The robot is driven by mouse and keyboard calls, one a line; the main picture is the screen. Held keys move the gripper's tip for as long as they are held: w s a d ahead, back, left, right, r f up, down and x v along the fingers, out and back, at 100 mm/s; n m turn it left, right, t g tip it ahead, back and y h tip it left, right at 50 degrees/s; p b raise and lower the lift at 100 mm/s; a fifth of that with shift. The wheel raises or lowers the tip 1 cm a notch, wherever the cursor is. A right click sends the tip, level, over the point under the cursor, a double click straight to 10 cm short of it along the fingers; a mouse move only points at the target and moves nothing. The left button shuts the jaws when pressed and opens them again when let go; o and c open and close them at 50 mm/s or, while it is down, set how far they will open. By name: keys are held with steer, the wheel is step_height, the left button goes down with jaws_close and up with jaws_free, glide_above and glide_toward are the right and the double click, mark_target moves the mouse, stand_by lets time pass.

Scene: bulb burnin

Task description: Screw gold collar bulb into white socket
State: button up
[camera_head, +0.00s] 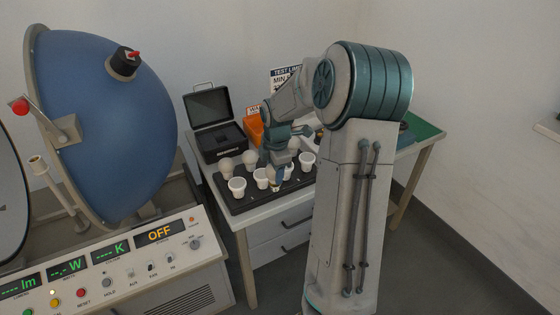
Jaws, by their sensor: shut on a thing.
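A dark tray (240,207) on the workbench holds a row of white sockets, with pale round bulbs behind them. White cups or sockets show at the left (237,188), in the middle (261,178) and at the right (307,161). Bulbs stand at the back left (226,166) and beside it (250,158). My gripper (277,182) points down over the tray's front middle, just right of the middle socket. It is shut on what seems to be a bulb, mostly hidden by the fingers. I cannot tell any bulb's collar colour, nor whether the held bulb touches a socket.
An open black case (212,125) and an orange bin (254,128) stand behind the tray. A large blue sphere (105,125) and a control panel (120,270) reading OFF fill the left. A green mat (424,130) lies at the bench's right. My arm hides part of the bench.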

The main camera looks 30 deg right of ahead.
steer(key=s+a+f+m+g, duration=0.1)
steer(key=s+a+f+m, duration=0.1)
steer(key=a+f+m, duration=0.4)
steer(key=s+a+f+m+h, duration=0.1)
steer(key=s+a+f+m, duration=0.1)
steer(key=a+f+m, duration=0.5)
steer(key=a+m, duration=0.3)
steer(key=shift+a+m+g, duration=0.35)
steer(key=shift+m+g, duration=0.05)
steer(key=shift+s, duration=0.1)
steer(key=shift+a+r, duration=0.1)
